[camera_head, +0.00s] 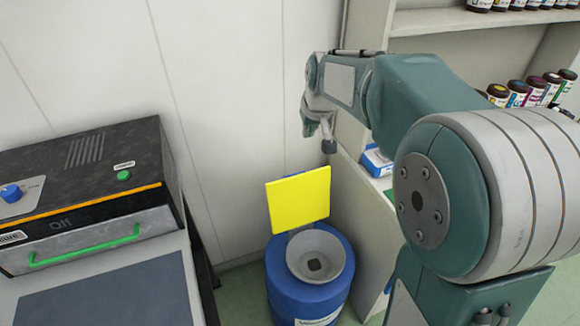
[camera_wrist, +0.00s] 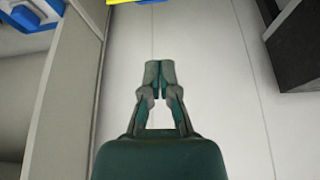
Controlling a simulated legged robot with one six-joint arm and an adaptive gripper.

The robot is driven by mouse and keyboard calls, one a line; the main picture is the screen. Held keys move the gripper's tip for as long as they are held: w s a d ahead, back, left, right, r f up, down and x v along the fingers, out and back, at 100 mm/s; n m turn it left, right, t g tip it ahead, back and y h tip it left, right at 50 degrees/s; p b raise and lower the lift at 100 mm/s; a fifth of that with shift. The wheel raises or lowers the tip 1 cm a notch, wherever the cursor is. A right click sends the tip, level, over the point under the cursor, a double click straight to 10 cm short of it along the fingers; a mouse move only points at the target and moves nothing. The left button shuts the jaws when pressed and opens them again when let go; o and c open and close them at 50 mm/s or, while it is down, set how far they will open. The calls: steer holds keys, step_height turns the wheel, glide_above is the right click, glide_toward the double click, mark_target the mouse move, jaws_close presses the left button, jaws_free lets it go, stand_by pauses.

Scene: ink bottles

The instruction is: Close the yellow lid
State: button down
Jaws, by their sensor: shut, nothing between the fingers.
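The yellow lid (camera_head: 298,200) is a square panel standing upright at the back of a blue drum (camera_head: 310,291). A grey funnel (camera_head: 316,256) with a dark hole sits in the drum's top, and it is uncovered. My gripper (camera_head: 329,147) is above the lid and a little to its right, apart from it, beside the shelf unit. In the wrist view my gripper (camera_wrist: 160,66) has its fingertips together with nothing between them. Only a yellow strip of the lid (camera_wrist: 136,2) shows at the top edge of the wrist view.
A black machine (camera_head: 90,195) with a green handle stands on a bench at the left. Shelves with several ink bottles (camera_head: 517,92) stand at the right, with a blue and white box (camera_head: 377,161) on a lower shelf. White wall panels (camera_head: 225,90) are behind.

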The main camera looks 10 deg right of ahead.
steer(key=w+f+n, duration=0.1)
steer(key=w+f, duration=1.7)
steer(key=f, duration=0.2)
step_height(320, 180, down, 9)
steer(key=shift+a+f+g, duration=0.15)
steer(key=shift+a+g, duration=0.15)
steer(key=shift+a, duration=0.15)
steer(key=shift+s, duration=0.1)
